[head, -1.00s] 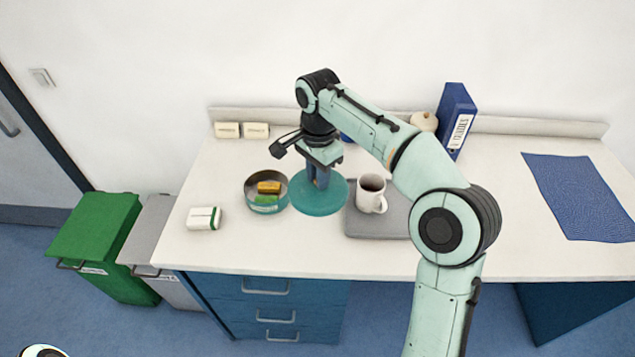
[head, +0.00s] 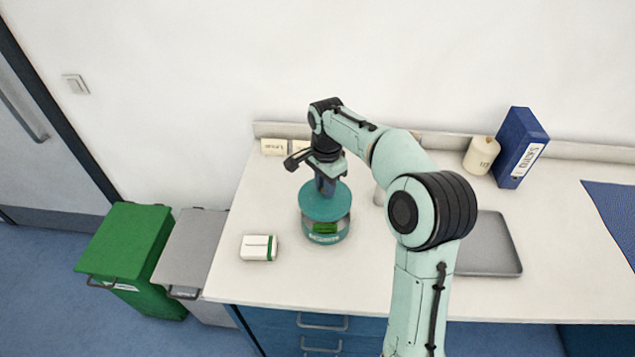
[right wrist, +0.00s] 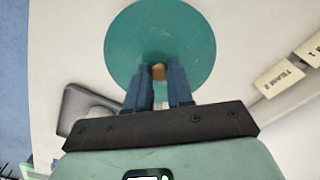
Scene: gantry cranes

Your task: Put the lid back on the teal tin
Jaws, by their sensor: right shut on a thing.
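The teal lid (head: 325,203) is a flat disc with a small tan knob (right wrist: 158,72), seen in the right wrist view. My right gripper (head: 325,186) is shut on the knob and holds the lid roughly level over the teal tin (head: 325,238) in the head view. A strip of the tin's inside with a green item (head: 325,227) shows below the lid's front edge, so the lid appears raised above the rim. The lid hides the tin's back part. In the right wrist view the lid (right wrist: 130,40) hides the tin entirely. My left gripper is not in view.
A white and green box (head: 258,248) stands left of the tin. Right of it are a grey tray (head: 490,250), a cream roll (head: 481,155) and a blue binder (head: 520,148). Small labelled blocks (head: 273,147) stand at the back. Green and grey bins stand beyond the counter's left edge.

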